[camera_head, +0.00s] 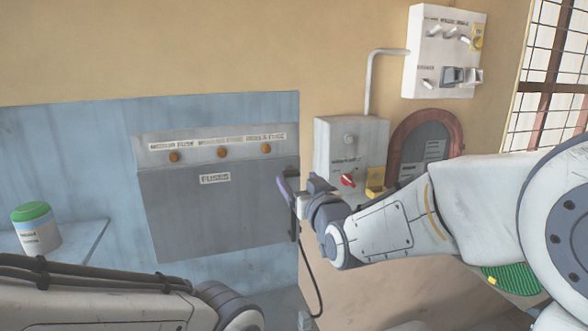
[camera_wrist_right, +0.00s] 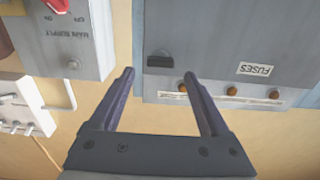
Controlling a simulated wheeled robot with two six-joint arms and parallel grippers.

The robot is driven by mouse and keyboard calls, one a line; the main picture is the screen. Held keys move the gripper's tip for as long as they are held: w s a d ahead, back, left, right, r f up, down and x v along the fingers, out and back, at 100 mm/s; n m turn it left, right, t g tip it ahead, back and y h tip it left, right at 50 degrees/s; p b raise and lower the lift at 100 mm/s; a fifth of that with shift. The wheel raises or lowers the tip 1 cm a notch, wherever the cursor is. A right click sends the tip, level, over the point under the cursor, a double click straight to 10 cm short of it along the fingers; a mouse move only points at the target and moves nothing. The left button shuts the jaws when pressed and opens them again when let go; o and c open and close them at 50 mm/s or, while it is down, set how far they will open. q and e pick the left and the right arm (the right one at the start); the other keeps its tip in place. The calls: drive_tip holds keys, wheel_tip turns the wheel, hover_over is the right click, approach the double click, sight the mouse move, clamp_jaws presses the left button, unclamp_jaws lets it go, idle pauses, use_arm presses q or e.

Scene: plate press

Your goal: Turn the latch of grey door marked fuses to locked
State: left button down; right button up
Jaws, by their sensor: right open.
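The grey door (camera_head: 225,215) marked FUSES fills the middle of the head view, and looks closed. Its lettering and grey face (camera_wrist_right: 290,45) show upside down in the wrist view. A small dark latch (camera_wrist_right: 158,60) sits on the door near its edge; its long side runs level in the wrist view. In the head view my right gripper hides it. My right gripper (camera_head: 287,190) is at the door's right edge, open. In the wrist view its two fingers (camera_wrist_right: 159,76) point at the latch, one to each side, with nothing between them. My left gripper is out of view.
A main supply box (camera_head: 345,135) with a red knob stands close to the right of the door. A white switch panel (camera_head: 445,50) hangs above right. Orange knobs (camera_head: 222,152) line the strip over the door. A green-lidded jar (camera_head: 37,230) stands on a shelf at left.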

sight(294, 175)
drive_tip(key=shift+p+x, duration=0.65)
drive_tip(key=shift+x, duration=1.55)
clamp_jaws()
drive_tip(key=shift+f+m+b, duration=0.2)
drive_tip(key=shift+m+b, duration=0.4)
drive_tip(key=shift+b, duration=0.35)
drive_tip(key=m+b, duration=0.4)
drive_tip(key=b, duration=0.1)
drive_tip(key=m+b, duration=0.9)
drive_tip(key=b, duration=0.2)
drive_tip(key=shift+d+f+m, duration=0.25)
drive_tip(key=shift+m, duration=0.15)
drive_tip(key=shift+r+m+b, duration=0.15)
drive_tip(key=shift+m+b, duration=1.35)
drive_tip(key=shift+b, duration=0.05)
